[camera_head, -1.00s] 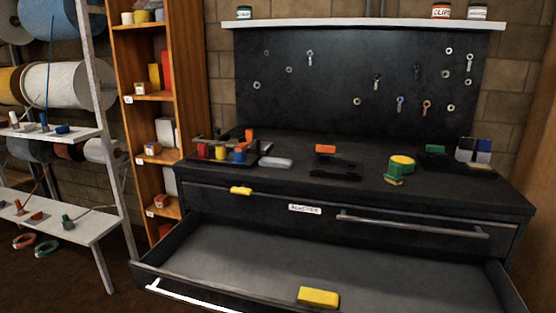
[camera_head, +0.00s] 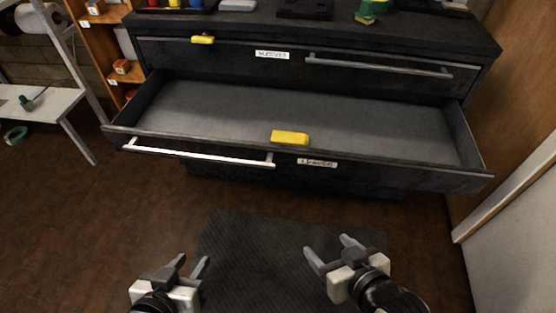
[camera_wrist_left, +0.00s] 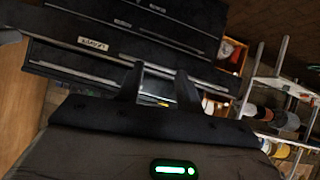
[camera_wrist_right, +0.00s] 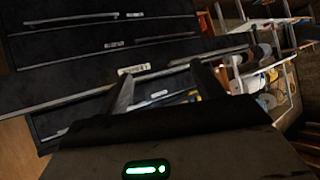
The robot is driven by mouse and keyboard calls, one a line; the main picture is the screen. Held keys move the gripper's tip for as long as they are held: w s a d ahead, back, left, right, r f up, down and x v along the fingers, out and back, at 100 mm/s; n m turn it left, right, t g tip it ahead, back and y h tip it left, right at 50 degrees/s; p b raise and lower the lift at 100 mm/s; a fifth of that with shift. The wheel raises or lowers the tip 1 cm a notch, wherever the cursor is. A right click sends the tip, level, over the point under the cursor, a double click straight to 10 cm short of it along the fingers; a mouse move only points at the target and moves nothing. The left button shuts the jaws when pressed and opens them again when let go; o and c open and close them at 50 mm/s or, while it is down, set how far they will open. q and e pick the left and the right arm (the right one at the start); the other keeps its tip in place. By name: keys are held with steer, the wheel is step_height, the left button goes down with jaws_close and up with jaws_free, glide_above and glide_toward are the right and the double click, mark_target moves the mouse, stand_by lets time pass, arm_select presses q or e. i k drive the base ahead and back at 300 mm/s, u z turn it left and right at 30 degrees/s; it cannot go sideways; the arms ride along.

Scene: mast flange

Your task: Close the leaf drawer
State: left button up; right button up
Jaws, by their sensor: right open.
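The open drawer (camera_head: 390,165) extends far out from the black cabinet in the head view. Its front carries a long pale handle (camera_head: 200,153) on the left and a white label (camera_head: 317,162), too blurred to read surely. A yellow block (camera_head: 290,138) sits at the drawer's front edge. My left gripper (camera_head: 193,264) is open and empty, in front of and below the drawer. My right gripper (camera_head: 328,247) is open and empty, also in front of the drawer, over the mat. Neither touches the drawer. In both wrist views the fingers stand apart before the cabinet.
Above is a shut drawer with a handle (camera_head: 380,65), a label (camera_head: 272,55) and a yellow piece (camera_head: 203,39). A dark mat (camera_head: 280,235) covers the floor in front. A white shelf rack (camera_head: 40,105) stands left; a wooden panel (camera_head: 520,90) stands close at right.

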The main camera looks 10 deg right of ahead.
mark_target(357, 134)
steer(key=k, duration=0.5)
steer(key=z, duration=0.8)
steer(key=i, duration=0.75)
steer(key=u, duration=0.25)
